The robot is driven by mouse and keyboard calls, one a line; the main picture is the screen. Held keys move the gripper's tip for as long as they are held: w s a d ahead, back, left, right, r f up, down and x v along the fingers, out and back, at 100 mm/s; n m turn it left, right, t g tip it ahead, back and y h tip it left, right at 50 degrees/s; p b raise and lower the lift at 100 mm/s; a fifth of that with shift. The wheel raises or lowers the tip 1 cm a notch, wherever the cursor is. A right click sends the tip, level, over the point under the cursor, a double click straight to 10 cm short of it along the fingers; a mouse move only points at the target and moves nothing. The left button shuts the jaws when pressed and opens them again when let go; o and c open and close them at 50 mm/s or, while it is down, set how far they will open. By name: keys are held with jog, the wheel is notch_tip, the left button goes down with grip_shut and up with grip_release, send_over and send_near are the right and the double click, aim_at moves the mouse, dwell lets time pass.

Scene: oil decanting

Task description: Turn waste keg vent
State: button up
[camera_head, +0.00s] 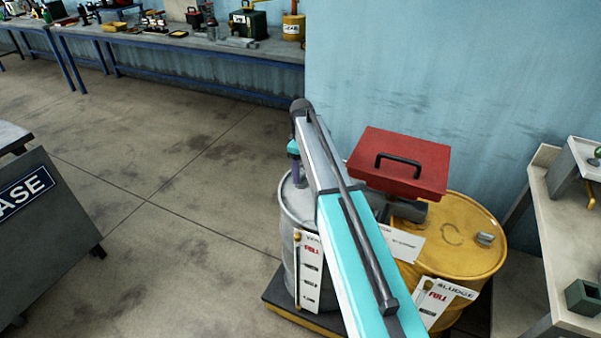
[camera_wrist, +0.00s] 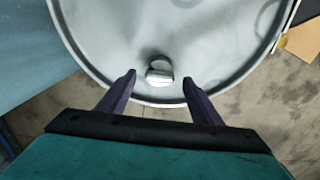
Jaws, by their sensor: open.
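A grey metal keg (camera_head: 290,225) stands left of a yellow drum, partly hidden behind my arm in the head view. Its round lid (camera_wrist: 100,30) fills the upper wrist view. A small silver vent cap (camera_wrist: 159,72) sits near the lid's rim, with a dark shadow behind it. My gripper (camera_wrist: 159,78) is open, with one dark purple finger on each side of the cap and a visible gap to both. In the head view my gripper (camera_head: 296,172) points down over the grey keg; the cap is hidden there.
The yellow drum (camera_head: 460,232), tagged SLUDGE, has its own silver cap (camera_head: 485,239). A wall is behind and a bench (camera_head: 560,230) stands right. Open floor (camera_head: 170,200) lies left.

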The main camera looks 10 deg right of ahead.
jog(key=shift+f, duration=0.75)
jog(key=c, duration=1.1)
jog(key=shift+o, duration=0.2)
